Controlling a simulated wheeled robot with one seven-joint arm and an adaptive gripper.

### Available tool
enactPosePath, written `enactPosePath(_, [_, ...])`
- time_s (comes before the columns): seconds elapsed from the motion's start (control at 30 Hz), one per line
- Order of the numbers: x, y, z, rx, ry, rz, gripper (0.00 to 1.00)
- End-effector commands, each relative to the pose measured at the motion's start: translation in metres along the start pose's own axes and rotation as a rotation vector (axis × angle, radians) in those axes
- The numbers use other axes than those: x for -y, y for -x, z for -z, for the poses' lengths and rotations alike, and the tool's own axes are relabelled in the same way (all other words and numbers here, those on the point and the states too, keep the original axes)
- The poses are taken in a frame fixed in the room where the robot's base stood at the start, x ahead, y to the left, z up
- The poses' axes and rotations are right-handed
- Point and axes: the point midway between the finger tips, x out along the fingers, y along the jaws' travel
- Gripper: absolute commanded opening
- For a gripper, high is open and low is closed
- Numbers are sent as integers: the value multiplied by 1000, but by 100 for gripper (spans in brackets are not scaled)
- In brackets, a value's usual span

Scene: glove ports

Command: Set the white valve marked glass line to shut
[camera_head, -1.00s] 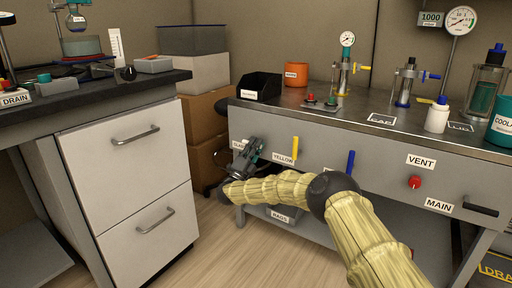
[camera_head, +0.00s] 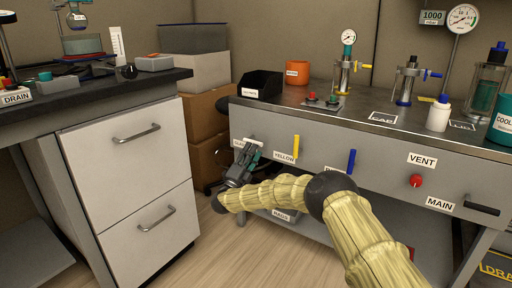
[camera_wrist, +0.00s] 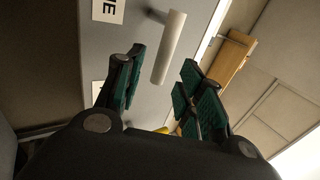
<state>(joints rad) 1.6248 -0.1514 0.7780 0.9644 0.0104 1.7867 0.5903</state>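The white valve's handle (camera_wrist: 170,48) shows in the wrist view as a slim white bar on the grey panel. It lies beyond and between my two green-padded fingertips. A partly cut-off label ending in "NE" (camera_wrist: 108,10) is beside it. My gripper (camera_wrist: 160,72) is open, its fingers apart on either side of the handle's line; I see no contact. In the head view my gripper (camera_head: 248,158) is at the left end of the grey panel, covering most of the white valve and part of its label (camera_head: 240,144).
A yellow handle (camera_head: 296,146) labelled YELLOW is just right of my gripper. Further right are a blue handle (camera_head: 351,161), a red VENT knob (camera_head: 416,180) and a black MAIN handle (camera_head: 482,210). A drawer cabinet (camera_head: 130,170) stands at the left, with open floor between.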

Motion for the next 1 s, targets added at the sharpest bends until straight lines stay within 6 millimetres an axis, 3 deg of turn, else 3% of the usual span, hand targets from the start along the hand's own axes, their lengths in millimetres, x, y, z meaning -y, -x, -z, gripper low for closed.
enactPosePath(0.2, [0,41,-1,2,0,-1,38])
enactPosePath(0.4, [0,66,0,1,0,1,38])
enactPosePath(1.0, [-3,81,-1,19,10,-6,38])
